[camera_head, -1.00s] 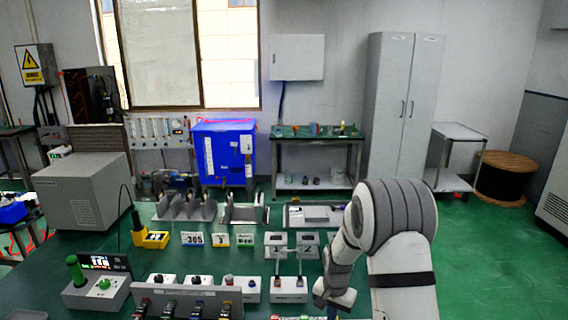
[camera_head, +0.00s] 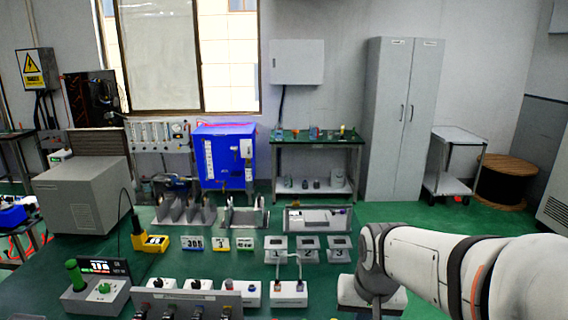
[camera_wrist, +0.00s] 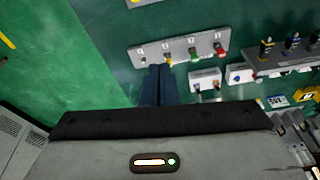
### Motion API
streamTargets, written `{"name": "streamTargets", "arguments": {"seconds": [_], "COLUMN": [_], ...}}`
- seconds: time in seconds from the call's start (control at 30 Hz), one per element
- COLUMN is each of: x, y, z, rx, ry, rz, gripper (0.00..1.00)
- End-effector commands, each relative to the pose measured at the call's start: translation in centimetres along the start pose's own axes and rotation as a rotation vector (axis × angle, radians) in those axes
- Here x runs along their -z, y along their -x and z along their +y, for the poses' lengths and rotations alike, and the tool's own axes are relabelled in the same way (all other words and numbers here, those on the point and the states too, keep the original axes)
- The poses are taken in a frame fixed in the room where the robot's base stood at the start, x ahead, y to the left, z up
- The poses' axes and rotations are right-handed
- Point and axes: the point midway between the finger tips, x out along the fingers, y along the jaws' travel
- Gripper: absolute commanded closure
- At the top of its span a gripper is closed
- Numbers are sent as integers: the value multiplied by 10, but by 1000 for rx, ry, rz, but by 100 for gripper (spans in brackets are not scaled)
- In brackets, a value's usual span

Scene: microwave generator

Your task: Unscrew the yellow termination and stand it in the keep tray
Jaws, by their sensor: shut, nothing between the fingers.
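My gripper (camera_wrist: 160,84) shows in the wrist view as two dark blue fingers, closed together with nothing between them. Just beyond its tips is a grey strip (camera_wrist: 155,54) with several labelled positions. A small yellow piece (camera_wrist: 168,61), perhaps the yellow termination, stands on the strip close to the fingertips; I cannot tell whether they touch. A green piece (camera_wrist: 193,56) and a red piece (camera_wrist: 220,51) stand farther right on it. In the head view the fingers are out of sight. I cannot tell for certain which thing is the keep tray; a grey tray (camera_head: 337,226) lies at the bench's back.
A grey rack (camera_head: 152,297) with several coloured connectors stands at the front. White boxes (camera_head: 288,288) and three numbered units (camera_head: 308,256) stand behind it. A yellow-and-black device (camera_head: 156,243) is at the left. Green bench surface is bare around the boxes.

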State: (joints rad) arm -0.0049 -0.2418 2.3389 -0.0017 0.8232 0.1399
Motion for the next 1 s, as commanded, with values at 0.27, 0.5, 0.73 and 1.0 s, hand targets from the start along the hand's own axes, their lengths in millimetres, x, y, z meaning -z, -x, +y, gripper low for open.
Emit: {"name": "streamTargets", "arguments": {"seconds": [0.27,0.5,0.73,1.0], "x": [-59,-80,-81,-68], "y": [34,40,40,36], "z": [10,12,12,8], "rx": [4,3,3,5], "ry": [101,140,142,149], "rz": [64,80,80,67], "gripper": [100,100,100,80]}}
